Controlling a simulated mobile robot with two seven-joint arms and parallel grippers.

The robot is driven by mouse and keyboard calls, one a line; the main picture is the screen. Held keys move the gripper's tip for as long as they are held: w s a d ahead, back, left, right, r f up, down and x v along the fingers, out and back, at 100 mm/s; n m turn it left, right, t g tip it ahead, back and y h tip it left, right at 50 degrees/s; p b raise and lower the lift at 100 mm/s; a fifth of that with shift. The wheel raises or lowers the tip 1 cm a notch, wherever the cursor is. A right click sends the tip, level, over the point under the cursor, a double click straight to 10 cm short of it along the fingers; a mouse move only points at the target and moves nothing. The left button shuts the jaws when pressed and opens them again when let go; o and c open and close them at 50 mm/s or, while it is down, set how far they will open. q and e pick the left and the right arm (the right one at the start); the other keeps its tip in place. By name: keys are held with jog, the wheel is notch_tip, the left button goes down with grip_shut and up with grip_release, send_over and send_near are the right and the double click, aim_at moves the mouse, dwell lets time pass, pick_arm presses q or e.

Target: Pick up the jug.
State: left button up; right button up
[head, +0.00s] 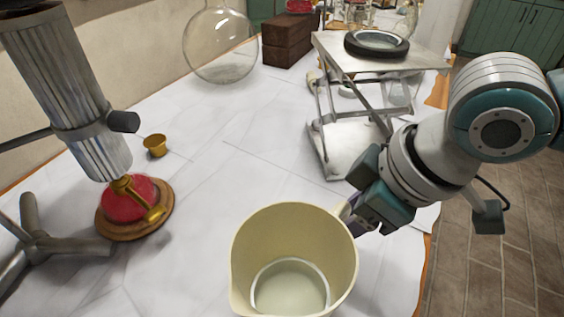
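The jug (250,235) is cream-coloured and wide-mouthed, at the bottom middle of the head view. I look down into it and see a pale round bottom inside. Its lower outside is cut off by the picture edge, so I cannot tell whether it touches the table. Its handle (343,208) points up and right. My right gripper (354,212) comes in from the right and is at this handle. Its fingertips are mostly hidden behind the handle and jug rim, so their closing is unclear. My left gripper is out of view.
A white-covered table (225,165) has free room in its middle. A metal lift stand (335,150) carries a dark-rimmed dish (376,43). A red-and-brass burner (130,200), a small brass cup (155,145), a glass flask (220,45) and brown blocks (286,42) stand around.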

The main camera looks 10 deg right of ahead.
jog(key=shift+c, duration=0.2)
grip_shut()
dwell(1.2)
